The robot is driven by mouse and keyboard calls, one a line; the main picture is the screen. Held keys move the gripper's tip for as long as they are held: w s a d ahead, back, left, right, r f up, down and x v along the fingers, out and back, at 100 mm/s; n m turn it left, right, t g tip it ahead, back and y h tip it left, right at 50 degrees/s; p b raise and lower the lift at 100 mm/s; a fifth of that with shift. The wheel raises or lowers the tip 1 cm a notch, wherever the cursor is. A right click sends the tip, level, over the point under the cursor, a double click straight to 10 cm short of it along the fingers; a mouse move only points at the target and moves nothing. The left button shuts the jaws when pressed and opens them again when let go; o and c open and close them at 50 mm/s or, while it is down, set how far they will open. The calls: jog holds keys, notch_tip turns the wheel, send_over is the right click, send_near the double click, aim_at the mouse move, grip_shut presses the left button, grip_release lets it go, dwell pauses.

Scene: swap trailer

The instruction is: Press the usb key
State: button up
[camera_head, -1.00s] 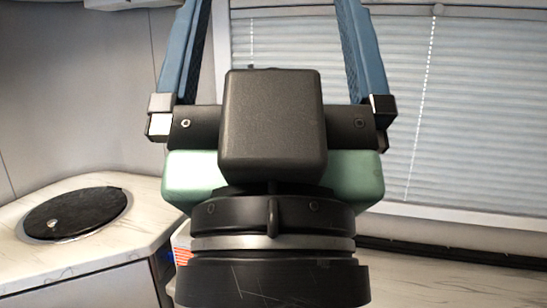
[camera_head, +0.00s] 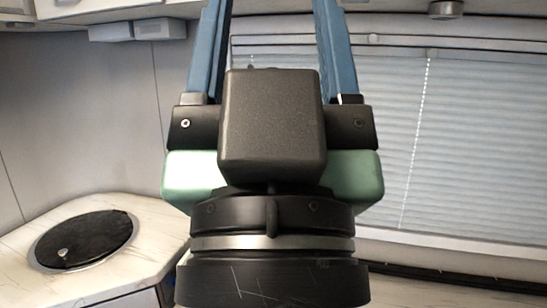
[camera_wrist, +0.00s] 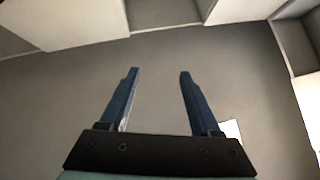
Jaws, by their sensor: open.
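No usb key shows in either view. My gripper (camera_wrist: 158,70) is open and empty in the wrist view, with its two blue fingers apart and pointing up the picture. In the head view my gripper stands in the middle, its fingers reaching up past the top edge of the picture. It hides part of the window and the counter behind it. In the wrist view the fingers have a plain grey surface behind them, and nothing is between them.
A marbled counter (camera_head: 140,272) with a round black lid (camera_head: 84,240) is at the lower left. A window with pleated blinds (camera_head: 465,140) is behind on the right. Cabinets (camera_head: 105,8) run along the top left. Pale boxy shapes (camera_wrist: 82,18) show at the wrist view's upper edge.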

grip_shut()
dwell(1.4)
